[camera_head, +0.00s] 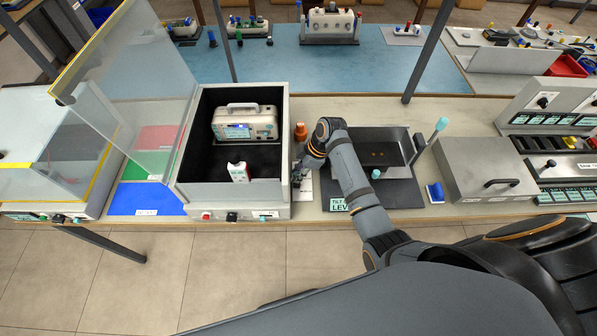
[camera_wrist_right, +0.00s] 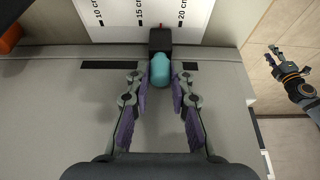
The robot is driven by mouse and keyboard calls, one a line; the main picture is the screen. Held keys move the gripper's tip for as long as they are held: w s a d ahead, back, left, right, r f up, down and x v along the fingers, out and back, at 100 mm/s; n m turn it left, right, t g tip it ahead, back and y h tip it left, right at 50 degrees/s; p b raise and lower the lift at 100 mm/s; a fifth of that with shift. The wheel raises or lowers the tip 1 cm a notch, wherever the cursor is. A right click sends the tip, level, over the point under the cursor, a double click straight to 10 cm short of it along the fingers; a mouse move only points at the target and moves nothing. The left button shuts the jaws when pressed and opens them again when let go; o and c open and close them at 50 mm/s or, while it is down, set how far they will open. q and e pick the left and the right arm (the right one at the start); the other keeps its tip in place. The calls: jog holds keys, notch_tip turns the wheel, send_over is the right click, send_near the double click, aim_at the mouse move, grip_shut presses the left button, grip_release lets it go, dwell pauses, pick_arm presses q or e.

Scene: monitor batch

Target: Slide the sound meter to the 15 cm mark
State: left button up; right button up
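In the right wrist view the sound meter is a dark block (camera_wrist_right: 160,40) with a rounded teal tip (camera_wrist_right: 160,72) on a slotted grey top. Its red pointer is at the white scale (camera_wrist_right: 120,12), between the 15 cm and 20 cm marks. In the head view the right gripper (camera_head: 302,172) is beside the open box, and the meter is hard to make out there. My left gripper (camera_wrist_right: 272,54) shows small at the right of the wrist view, fingers apart and empty.
An open grey box (camera_head: 285,150) with a cream instrument (camera_head: 245,122) stands left of the right gripper. An orange knob (camera_head: 301,131) is behind it. A dark tray (camera_head: 370,150) and a teal-tipped lever (camera_head: 441,125) stand to the right.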

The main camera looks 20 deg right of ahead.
grip_shut()
jog(key=shift+w+d+b, duration=0.15)
jog(key=shift+w+d, duration=0.1)
jog(key=shift+w, duration=0.45)
jog(key=shift+w+d+b, duration=0.15)
jog(key=shift+w+d, duration=0.05)
jog(key=shift+w, duration=0.45)
pick_arm(q)
jog(key=shift+w+f, duration=0.25)
jog(key=shift+w, duration=0.15)
pick_arm(e)
jog(key=o, duration=0.7)
grip_release()
jog(key=shift+s, duration=0.1)
jog(key=shift+o, duration=0.2)
jog(key=v, duration=1.2)
